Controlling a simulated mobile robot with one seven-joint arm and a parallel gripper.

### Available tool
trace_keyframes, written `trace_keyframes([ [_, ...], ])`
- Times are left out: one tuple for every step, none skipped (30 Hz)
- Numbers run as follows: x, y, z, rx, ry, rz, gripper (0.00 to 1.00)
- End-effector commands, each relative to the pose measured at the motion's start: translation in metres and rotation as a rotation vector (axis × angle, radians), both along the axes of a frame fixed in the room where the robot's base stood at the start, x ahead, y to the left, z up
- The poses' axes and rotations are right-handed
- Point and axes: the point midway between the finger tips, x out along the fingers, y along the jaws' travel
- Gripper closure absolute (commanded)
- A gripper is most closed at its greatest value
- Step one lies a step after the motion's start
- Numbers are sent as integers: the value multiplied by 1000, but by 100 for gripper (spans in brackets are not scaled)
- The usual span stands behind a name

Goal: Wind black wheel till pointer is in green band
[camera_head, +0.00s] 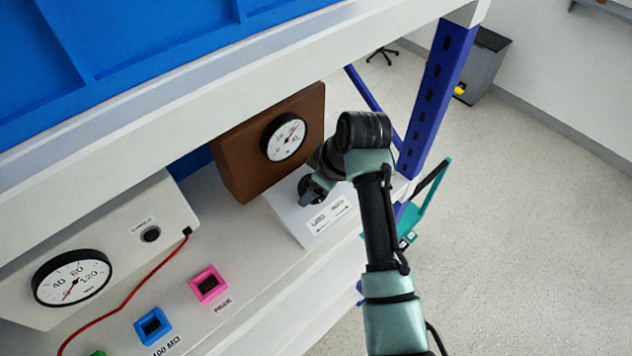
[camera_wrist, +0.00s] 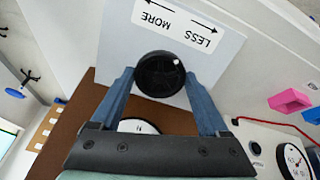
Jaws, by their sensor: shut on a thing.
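The black wheel (camera_wrist: 158,82) with a white dot near its edge sits on a pale panel (camera_wrist: 222,62) marked MORE and LESS with arrows. My gripper (camera_wrist: 160,74) has a blue finger on each side of the wheel and is shut on it. In the head view my gripper (camera_head: 311,190) hides the wheel on the white box (camera_head: 292,216). Behind it, a brown box (camera_head: 237,160) carries a round white gauge (camera_head: 285,138). Its reddish pointer leans up and right; a green band cannot be made out. In the wrist view my gripper covers most of this gauge (camera_wrist: 138,126).
A second gauge (camera_head: 72,278) on a white case (camera_head: 140,210) stands at left, with a red cable (camera_head: 133,293). Pink (camera_head: 208,284) and blue (camera_head: 153,326) blocks lie in front. A shelf beam (camera_head: 200,90) runs above, and a blue post (camera_head: 437,95) stands at right.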

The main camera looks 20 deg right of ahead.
Motion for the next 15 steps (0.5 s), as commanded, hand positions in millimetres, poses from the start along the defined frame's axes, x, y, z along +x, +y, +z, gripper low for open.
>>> trace_keyframes([
  [0,1,2,9,4,-19,77],
  [0,1,2,14,6,-33,77],
  [0,1,2,22,8,-54,77],
  [0,1,3,29,11,-72,77],
  [0,1,3,37,14,-92,77],
  [0,1,3,49,18,-120,77],
  [0,1,3,57,21,-142,77],
  [0,2,3,65,24,-165,77],
  [0,1,4,78,29,-199,77],
  [0,2,4,88,33,-223,77],
  [0,2,4,98,36,-249,77],
  [0,2,4,111,41,-284,77],
  [0,1,4,121,45,-312,77],
  [0,1,4,131,49,-339,77],
  [0,2,4,145,54,-373,77],
])
